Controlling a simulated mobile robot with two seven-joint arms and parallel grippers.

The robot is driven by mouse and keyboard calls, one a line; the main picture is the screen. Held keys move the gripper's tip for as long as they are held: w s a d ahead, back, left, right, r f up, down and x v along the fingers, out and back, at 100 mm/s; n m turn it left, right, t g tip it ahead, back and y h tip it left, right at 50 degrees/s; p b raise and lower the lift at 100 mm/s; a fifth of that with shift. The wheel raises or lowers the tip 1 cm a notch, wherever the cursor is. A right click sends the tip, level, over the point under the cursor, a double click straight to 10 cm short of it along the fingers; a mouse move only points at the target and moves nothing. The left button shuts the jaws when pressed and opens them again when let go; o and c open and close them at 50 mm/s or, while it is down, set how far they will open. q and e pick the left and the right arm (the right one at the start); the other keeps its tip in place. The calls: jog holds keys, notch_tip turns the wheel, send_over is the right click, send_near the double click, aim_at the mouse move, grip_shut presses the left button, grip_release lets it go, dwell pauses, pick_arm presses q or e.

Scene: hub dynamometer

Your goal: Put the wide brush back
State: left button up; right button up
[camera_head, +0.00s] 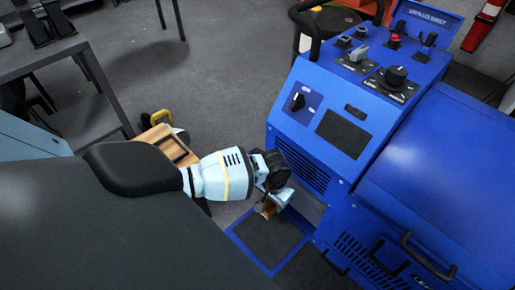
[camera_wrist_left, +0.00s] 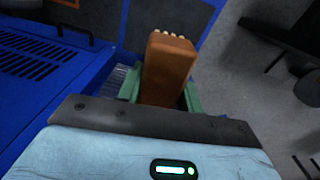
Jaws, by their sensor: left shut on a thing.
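The wide brush (camera_wrist_left: 168,66) has a brown wooden body with pale bristle tips at its far end in the left wrist view. My left gripper (camera_wrist_left: 162,92) is shut on it, with a green finger on each side. In the head view the brush (camera_head: 267,208) shows only as a small brown piece below my left gripper (camera_head: 273,196), over a dark panel with a blue edge (camera_head: 270,240). Whether the brush touches anything beneath it cannot be told. My right gripper is not in view.
The blue dynamometer console (camera_head: 310,130) with knobs and levers stands close to the right of my gripper. A wooden box (camera_head: 168,143) lies left of my wrist, partly hidden by my arm. A grey table (camera_head: 60,60) stands at upper left. Open floor (camera_head: 215,70) lies between.

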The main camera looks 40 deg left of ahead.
pick_arm(q)
jog(key=w+d+r, duration=0.2)
jog(key=d+r, duration=0.1)
jog(key=r, duration=0.6)
jog(key=w+d+r, duration=0.2)
jog(key=r, duration=0.8)
jog(key=s+r, duration=0.8)
jog(key=r, duration=0.5)
jog(key=shift+r+m, duration=0.2)
jog(key=shift+m, duration=0.1)
